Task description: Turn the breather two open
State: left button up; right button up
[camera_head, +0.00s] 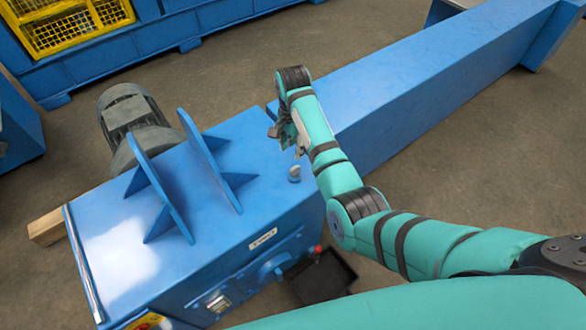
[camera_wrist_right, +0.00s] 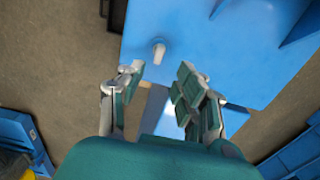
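A small grey breather (camera_head: 294,174) stands upright on the top of the blue gear housing (camera_head: 110,245), near its right edge. No number can be read on it. In the right wrist view the breather (camera_wrist_right: 159,53) shows just ahead of the fingertips, roughly midway between them. My right gripper (camera_head: 288,138) is above the housing, just behind the breather in the head view. My left gripper is not in view.
Two upright blue ribbed plates (camera_head: 160,190) rise from the housing, left of the breather. A grey motor (camera_head: 130,118) sits behind. A long blue beam (camera_head: 420,75) extends to the right. A black tray (camera_head: 322,278) is low in front. Brown floor is clear at right.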

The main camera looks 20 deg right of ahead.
aim_at(293, 169)
notch_tip(293, 169, down, 11)
jog(key=shift+r+b, duration=0.1)
jog(key=shift+b, duration=0.5)
grip_shut()
